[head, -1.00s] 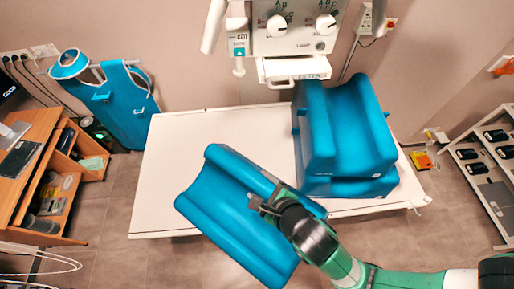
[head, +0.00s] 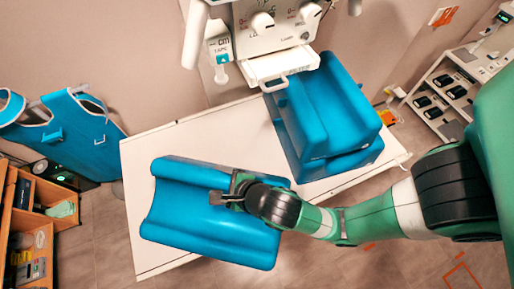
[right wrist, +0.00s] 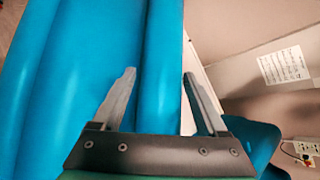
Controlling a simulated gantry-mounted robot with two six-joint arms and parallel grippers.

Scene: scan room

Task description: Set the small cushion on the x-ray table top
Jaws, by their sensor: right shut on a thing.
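A blue ridged cushion (head: 180,205) appears over the left part of the white x-ray table top (head: 200,132) in the head view, overlapping its front edge. I cannot tell whether it touches the top. In the right wrist view the two fingers (right wrist: 159,78) straddle a rounded blue ridge (right wrist: 160,50), one finger on each side. My left gripper is not in view.
More blue cushions (head: 325,110) are stacked on the table's right part. The x-ray unit (head: 275,30) hangs above the back edge. A blue apron (head: 65,135) hangs at left, above wooden shelves (head: 42,225). A white rack (head: 440,90) stands at right.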

